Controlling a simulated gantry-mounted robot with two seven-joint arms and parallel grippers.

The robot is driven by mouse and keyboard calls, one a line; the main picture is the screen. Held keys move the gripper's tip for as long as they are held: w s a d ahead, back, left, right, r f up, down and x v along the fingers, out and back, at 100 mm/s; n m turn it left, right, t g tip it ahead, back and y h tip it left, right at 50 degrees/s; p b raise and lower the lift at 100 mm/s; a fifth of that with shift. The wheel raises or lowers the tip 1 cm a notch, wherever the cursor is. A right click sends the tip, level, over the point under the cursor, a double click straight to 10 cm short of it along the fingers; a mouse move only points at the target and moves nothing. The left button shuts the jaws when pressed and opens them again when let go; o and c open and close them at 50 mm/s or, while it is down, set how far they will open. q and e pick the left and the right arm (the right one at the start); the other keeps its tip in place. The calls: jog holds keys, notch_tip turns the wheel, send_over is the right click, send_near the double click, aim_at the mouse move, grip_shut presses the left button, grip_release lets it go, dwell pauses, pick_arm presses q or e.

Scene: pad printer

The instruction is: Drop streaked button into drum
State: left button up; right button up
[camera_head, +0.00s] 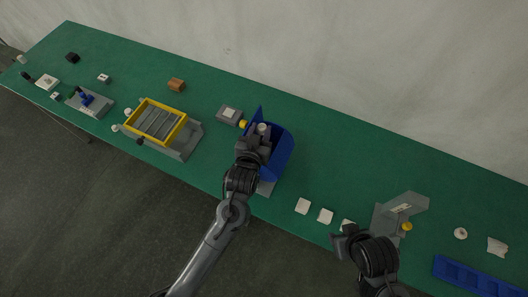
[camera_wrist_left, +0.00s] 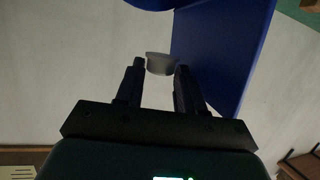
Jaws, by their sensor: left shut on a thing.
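My left gripper (camera_head: 260,134) is shut on a small whitish button (camera_head: 263,127), held over the blue container (camera_head: 284,155), the likeliest drum. In the left wrist view the button (camera_wrist_left: 160,63) sits between the two fingertips (camera_wrist_left: 160,70), pale grey with a rounded lower edge. Streaks on it cannot be made out. The blue container's wall (camera_wrist_left: 222,50) rises just behind and right of the fingers. My arm hides part of the container and its inside. My right gripper (camera_head: 342,242) is at the front edge of the table, near white square pieces; its jaws are unclear.
A yellow-framed tray (camera_head: 183,132) stands left of the blue container. A grey block with a white pad (camera_head: 229,115) is close behind it. White squares (camera_head: 303,206) lie along the front. A grey angled fixture (camera_head: 410,206) and a blue compartment tray (camera_head: 470,276) are right. The back right table is clear.

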pick_arm(q)
jog(key=o, duration=1.1)
jog(key=shift+s, duration=0.1)
jog(key=v, duration=1)
jog(key=shift+s+r, duration=0.25)
jog(key=shift+a, duration=0.1)
